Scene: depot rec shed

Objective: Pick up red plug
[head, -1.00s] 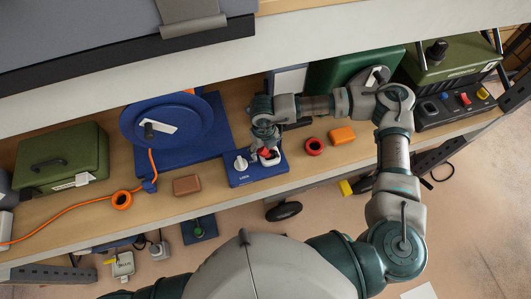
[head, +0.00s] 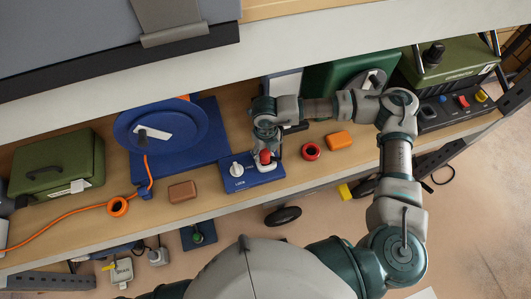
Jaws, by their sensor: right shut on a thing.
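The red plug (head: 265,157) shows between the fingers of my right gripper (head: 266,150), which is shut on it. It is at the right part of a small blue base plate (head: 240,184) on the shelf. A white ring-like socket shows just below the plug; I cannot tell whether the plug is still touching it. A white knob (head: 236,169) stands on the left of the same plate. My left gripper is not in view.
A blue cable reel (head: 160,125), green case (head: 55,160) and green control box (head: 455,75) stand farther out. The shelf's front edge is close.

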